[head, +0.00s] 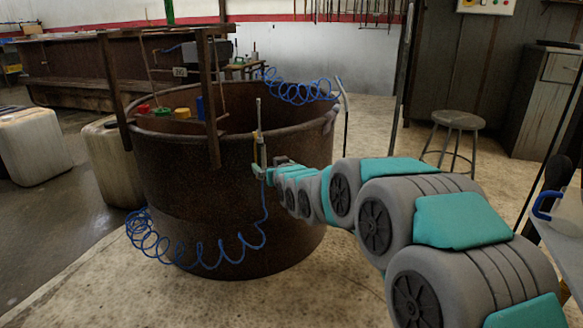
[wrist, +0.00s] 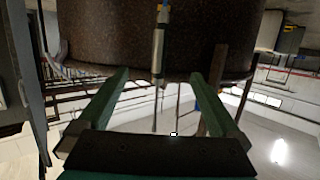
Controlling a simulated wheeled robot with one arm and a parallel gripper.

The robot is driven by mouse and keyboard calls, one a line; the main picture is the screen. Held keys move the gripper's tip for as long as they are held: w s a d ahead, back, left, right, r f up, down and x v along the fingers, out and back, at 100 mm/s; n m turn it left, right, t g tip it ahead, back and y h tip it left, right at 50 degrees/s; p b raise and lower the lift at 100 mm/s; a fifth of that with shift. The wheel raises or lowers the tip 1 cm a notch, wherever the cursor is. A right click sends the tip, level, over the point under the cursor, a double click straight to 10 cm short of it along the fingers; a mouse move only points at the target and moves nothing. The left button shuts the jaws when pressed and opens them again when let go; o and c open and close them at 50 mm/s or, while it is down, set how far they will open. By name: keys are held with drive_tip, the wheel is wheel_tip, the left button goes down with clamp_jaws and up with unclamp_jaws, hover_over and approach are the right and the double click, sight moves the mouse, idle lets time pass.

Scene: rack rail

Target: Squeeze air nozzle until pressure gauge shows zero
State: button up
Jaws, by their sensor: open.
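The air nozzle (head: 259,140) is a slim upright metal piece with a yellowish part, in front of the rusty tub's near right side. A coiled blue hose (head: 205,262) hangs from its lower end. In the wrist view, which is upside down, the metal nozzle (wrist: 158,50) lies between the two green fingers, with a gap on each side. My gripper (head: 262,168) is open at the nozzle; it also shows in the wrist view (wrist: 159,75). My arm reaches in from the lower right. I cannot make out a pressure gauge in either view.
The big round rusty tub (head: 200,215) stands just behind the nozzle, with wooden posts (head: 209,100) at its rim. Another blue coil (head: 300,92) lies across its top. A stool (head: 456,122) stands at the right. The floor (head: 335,275) in front is clear.

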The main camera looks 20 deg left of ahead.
sight(261, 146)
drive_tip(key=p+x, duration=0.3)
drive_tip(key=x, duration=0.7)
drive_tip(key=shift+a+r, duration=0.1)
drive_tip(key=shift+w+a+p, duration=0.2)
drive_tip(key=shift+w+p, duration=0.15)
drive_tip(key=shift+w+a+f+p, duration=0.35)
drive_tip(key=shift+w+a+f, duration=0.05)
drive_tip(key=shift+w, duration=0.15)
drive_tip(key=shift+c, duration=0.2)
drive_tip(key=c, duration=1.4)
drive_tip(key=shift+r, duration=0.2)
drive_tip(key=shift+r+p, duration=1.25)
drive_tip(key=shift+r, duration=0.7)
drive_tip(key=shift+c, duration=0.2)
